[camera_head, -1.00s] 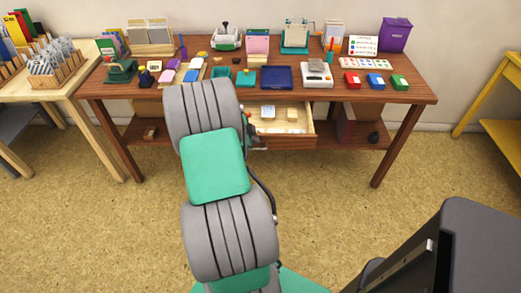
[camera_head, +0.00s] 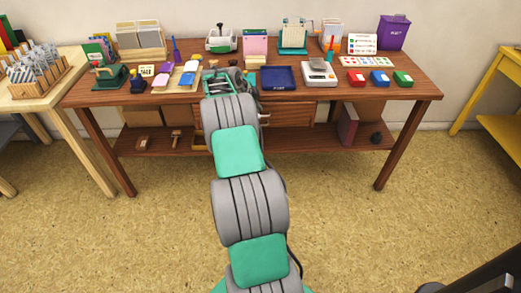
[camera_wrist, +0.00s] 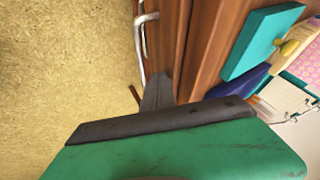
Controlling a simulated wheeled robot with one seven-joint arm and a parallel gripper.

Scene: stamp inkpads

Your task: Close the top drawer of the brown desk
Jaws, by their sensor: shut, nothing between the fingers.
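The brown desk (camera_head: 415,88) stands against the wall in the head view. Its top drawer (camera_head: 291,112) shows as a wooden front under the desktop, with no open interior visible. A metal handle (camera_head: 264,119) shows just right of my arm. In the wrist view the drawer front (camera_wrist: 168,35) and its silver handle (camera_wrist: 143,42) are close up. My gripper (camera_wrist: 160,78) is shut and empty, with its dark fingertips beside the drawer front, near the handle's end. Whether they touch the wood I cannot tell. In the head view my arm hides the fingertips.
The desktop holds inkpads, stamps, a blue tray (camera_head: 279,79) and a white scale (camera_head: 319,73) near the front edge. The lower shelf (camera_head: 320,142) carries a few items. A pale table (camera_head: 40,98) stands left and a yellow one (camera_head: 492,65) right. The floor in front is clear.

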